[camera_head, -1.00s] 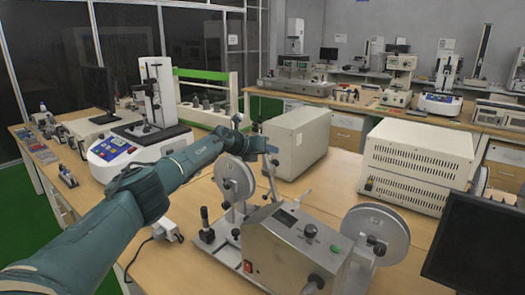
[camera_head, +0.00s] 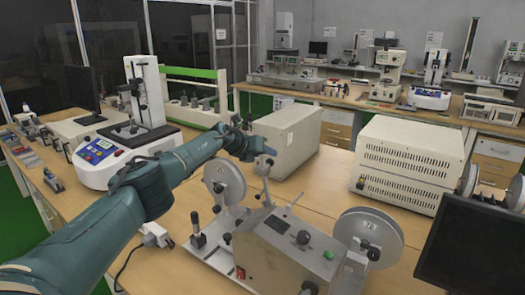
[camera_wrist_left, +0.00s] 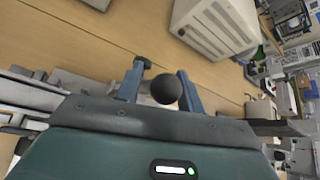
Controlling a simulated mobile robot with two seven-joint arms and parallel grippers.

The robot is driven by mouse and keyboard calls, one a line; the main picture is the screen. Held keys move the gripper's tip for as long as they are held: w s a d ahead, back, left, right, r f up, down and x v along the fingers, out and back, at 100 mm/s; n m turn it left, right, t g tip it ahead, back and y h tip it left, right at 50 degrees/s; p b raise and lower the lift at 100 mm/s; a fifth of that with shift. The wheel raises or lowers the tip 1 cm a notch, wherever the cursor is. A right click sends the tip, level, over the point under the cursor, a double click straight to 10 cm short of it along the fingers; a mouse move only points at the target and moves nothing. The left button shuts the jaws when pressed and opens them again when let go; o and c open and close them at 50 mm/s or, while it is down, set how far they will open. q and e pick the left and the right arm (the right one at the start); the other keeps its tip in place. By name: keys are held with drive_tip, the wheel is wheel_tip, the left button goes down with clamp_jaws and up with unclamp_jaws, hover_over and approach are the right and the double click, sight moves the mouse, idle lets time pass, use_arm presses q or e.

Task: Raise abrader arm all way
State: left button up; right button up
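The abrader (camera_head: 285,250) is a grey machine on the near bench, with a pale disc at its left (camera_head: 224,184) and another at its right (camera_head: 369,235). A slim grey lever (camera_head: 266,186), apparently the abrader arm, stands up behind its body. My left gripper (camera_head: 262,152) is at the upper end of this lever. In the left wrist view my left gripper (camera_wrist_left: 162,88) has its two blue fingers apart. A round black knob (camera_wrist_left: 166,89) shows between them, overlapping the right finger. I cannot tell whether they touch. My right gripper is not in view.
A beige box (camera_head: 290,138) stands just behind the gripper, and a larger vented cabinet (camera_head: 400,160) is to its right. A dark monitor (camera_head: 472,245) is at the right front. A white tester (camera_head: 120,155) stands left. Bare bench lies between the box and cabinet.

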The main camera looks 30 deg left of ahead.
use_arm(q)
drive_tip(key=shift+o, duration=0.7)
drive_tip(key=shift+r, duration=0.1)
drive_tip(key=shift+a+r, duration=0.1)
drive_tip(key=shift+r, duration=0.1)
drive_tip(key=shift+a, duration=0.15)
drive_tip(key=shift+s+a+r, duration=0.2)
drive_tip(key=shift+s+r, duration=0.15)
drive_tip(key=shift+r, duration=0.05)
drive_tip(key=v, duration=1.2)
drive_tip(key=shift+s+d, duration=0.15)
drive_tip(key=shift+s, duration=0.05)
drive_tip(key=shift+f, duration=0.2)
